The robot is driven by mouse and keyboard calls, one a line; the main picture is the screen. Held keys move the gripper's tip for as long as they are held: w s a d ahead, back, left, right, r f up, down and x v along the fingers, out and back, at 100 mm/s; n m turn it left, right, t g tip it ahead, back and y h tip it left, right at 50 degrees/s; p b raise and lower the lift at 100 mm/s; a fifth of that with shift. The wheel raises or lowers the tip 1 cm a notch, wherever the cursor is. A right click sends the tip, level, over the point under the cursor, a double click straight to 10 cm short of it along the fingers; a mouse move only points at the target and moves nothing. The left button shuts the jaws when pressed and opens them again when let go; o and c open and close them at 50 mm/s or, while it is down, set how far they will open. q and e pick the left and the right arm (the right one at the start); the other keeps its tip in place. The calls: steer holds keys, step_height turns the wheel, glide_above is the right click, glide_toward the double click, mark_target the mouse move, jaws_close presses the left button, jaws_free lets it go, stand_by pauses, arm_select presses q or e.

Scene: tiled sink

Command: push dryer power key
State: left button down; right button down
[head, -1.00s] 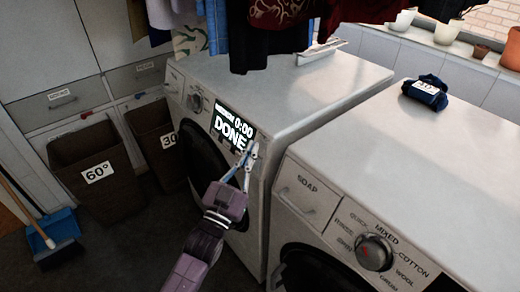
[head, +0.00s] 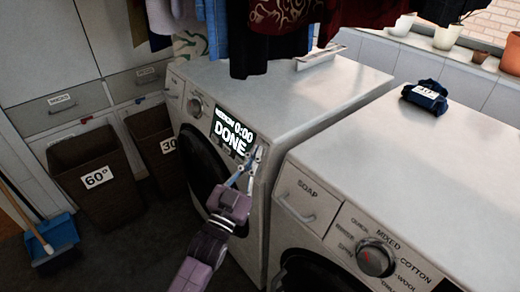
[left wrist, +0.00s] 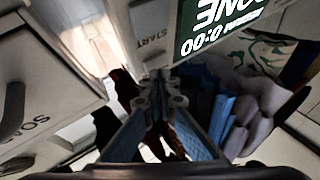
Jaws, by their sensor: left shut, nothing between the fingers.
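The dryer (head: 290,92) is the white machine at the back, with a lit screen (head: 233,132) reading "DONE" and 0:00. The screen also shows upside down in the left wrist view (left wrist: 222,25). A panel part labelled START (left wrist: 151,38) is beside it. My left gripper (head: 255,158) is shut and empty, its tips at the dryer's front just right of and below the screen. It also shows in the left wrist view (left wrist: 163,92), close to the panel. I cannot tell whether it touches. I cannot make out the power key; the fingers may hide it. My right gripper is not in view.
A white washer with a SOAP drawer (head: 307,198) and a dial (head: 376,257) stands at the front right. Clothes (head: 270,35) hang above the dryer. Brown baskets (head: 100,185) stand at the left.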

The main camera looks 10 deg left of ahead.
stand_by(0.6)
arm_select(q)
steer(key=shift+w+d+f, duration=0.1)
steer(key=shift+w+d, duration=0.15)
steer(key=shift+w, duration=0.05)
stand_by(0.3)
steer(key=shift+s+a, duration=0.25)
steer(key=shift+s, duration=0.05)
